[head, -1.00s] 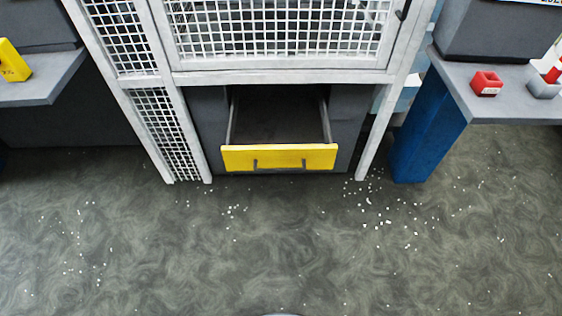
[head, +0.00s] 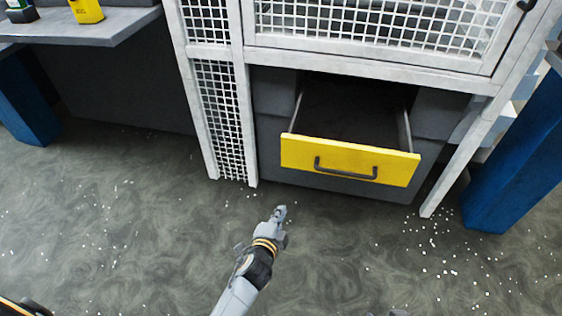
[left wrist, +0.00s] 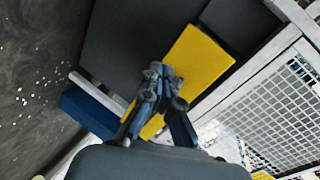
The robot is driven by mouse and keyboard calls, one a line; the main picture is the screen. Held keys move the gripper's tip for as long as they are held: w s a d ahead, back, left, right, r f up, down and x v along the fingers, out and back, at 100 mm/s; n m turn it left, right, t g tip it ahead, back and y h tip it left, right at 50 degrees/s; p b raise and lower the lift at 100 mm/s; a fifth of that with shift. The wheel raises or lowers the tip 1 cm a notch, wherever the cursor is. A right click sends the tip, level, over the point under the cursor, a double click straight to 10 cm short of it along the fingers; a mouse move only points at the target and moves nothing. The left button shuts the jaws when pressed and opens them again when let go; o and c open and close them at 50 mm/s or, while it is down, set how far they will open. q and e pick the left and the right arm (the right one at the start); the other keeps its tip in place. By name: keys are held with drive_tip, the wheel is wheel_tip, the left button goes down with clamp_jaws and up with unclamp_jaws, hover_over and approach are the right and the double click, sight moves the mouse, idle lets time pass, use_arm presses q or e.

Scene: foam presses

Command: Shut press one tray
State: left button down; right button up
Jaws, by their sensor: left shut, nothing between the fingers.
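The press tray is a drawer with a yellow front (head: 350,160) and a dark bar handle (head: 346,171). It is pulled out under the white mesh cage, and its dark inside shows empty. My left gripper (head: 280,212) is shut and empty, in front of the tray and to the left of its handle, apart from the yellow front in the head view. In the left wrist view the shut fingers (left wrist: 157,72) overlap the yellow front (left wrist: 203,65); I cannot tell the gap there. My right gripper is not in view.
The white mesh cage (head: 228,120) stands above and left of the tray. A grey shelf (head: 95,28) with a yellow container (head: 86,10) is at upper left. A blue post (head: 520,165) stands at right. White bits lie on the open floor (head: 120,230).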

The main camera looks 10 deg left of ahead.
use_arm(q)
drive_tip(key=w+a+r+m+t+b, duration=0.2)
drive_tip(key=w+r+m+t+b, duration=0.15)
drive_tip(key=r, duration=0.65)
drive_tip(key=b, duration=0.2)
approach(289, 139)
drive_tip(key=w, duration=0.1)
drive_tip(key=shift+n+y, duration=0.4)
drive_tip(key=shift+n, duration=0.05)
drive_tip(key=w, duration=0.2)
drive_tip(key=w+b, duration=0.1)
drive_tip(key=w, duration=0.2)
drive_tip(key=shift+w+d+f, duration=0.1)
drive_tip(key=shift+w+d, duration=0.1)
drive_tip(key=shift+d, duration=0.05)
drive_tip(key=shift+w, duration=0.3)
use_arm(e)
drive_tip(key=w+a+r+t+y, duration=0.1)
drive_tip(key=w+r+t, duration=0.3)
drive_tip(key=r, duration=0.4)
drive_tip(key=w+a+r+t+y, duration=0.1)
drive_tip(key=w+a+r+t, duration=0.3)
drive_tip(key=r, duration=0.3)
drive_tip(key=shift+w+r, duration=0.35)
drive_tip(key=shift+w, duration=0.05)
